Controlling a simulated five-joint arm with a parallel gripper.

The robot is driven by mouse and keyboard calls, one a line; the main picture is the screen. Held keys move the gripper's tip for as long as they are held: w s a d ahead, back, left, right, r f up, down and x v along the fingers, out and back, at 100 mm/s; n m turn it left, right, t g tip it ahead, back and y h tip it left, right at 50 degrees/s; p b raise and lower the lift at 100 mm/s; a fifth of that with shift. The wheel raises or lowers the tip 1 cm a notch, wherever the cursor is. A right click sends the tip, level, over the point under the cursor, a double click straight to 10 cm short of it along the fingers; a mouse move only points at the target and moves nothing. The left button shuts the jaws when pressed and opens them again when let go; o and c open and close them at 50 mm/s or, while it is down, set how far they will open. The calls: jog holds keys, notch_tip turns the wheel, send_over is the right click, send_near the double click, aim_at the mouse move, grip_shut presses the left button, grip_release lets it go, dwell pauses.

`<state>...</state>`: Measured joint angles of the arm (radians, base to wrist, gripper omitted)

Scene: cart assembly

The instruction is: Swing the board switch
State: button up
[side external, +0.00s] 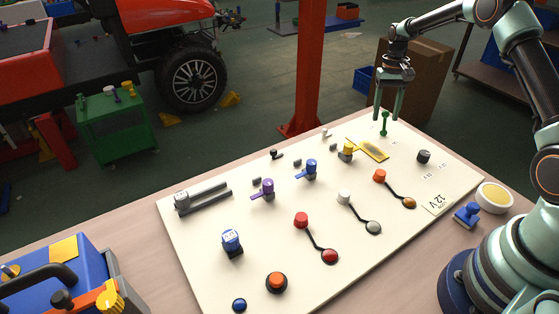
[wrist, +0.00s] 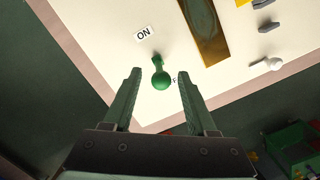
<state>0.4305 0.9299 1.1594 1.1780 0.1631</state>
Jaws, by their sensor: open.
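The board (side external: 190,255) is a cream panel lying on the table. Its green switch lever (side external: 384,122) stands near the far right corner in the side view. In the wrist view the green lever (wrist: 160,77) has a round knob and leans toward the gripper side, with an "ON" label (wrist: 144,34) beside its base and a partly hidden label on the other side. My gripper (side external: 387,116) is open above the lever. In the wrist view the fingers (wrist: 160,75) stand either side of the knob, apart from it.
A yellow plate (side external: 372,149) lies close to the lever. Several coloured knobs, plugs and buttons cover the board, including a black knob (side external: 424,156) and a yellow knob (side external: 346,152). A blue stamp-like piece (side external: 467,214) and a round yellow-white piece (side external: 495,197) sit right of the board.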

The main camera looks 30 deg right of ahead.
notch_tip(320, 180, up, 10)
jog(key=w, duration=0.1)
jog(key=shift+d, duration=0.3)
jog(key=shift+f, duration=0.1)
jog(key=shift+c, duration=0.3)
grip_shut()
jog(key=s+a+f+m+t+h, duration=0.1)
jog(key=s+a+m+t+h, duration=0.25)
jog(key=s+m+t, duration=0.75)
jog(key=d+f+n+g, duration=0.1)
jog(key=f, duration=0.1)
jog(key=w+d+f+n+g, duration=0.1)
jog(key=f, duration=0.2)
jog(key=w+d+f+n+g, duration=0.1)
jog(key=f, duration=0.2)
jog(key=shift+w+d+f+h, duration=0.1)
jog(key=shift+w+h, duration=0.05)
jog(key=shift+h, duration=0.2)
jog(key=shift+w+a, duration=0.15)
jog(key=shift+w, duration=0.5)
jog(key=shift+w+a, duration=0.15)
jog(key=shift+w, duration=0.45)
jog(key=shift+w+a+r, duration=0.1)
jog(key=shift+w+r, duration=0.15)
jog(key=shift+w, duration=0.35)
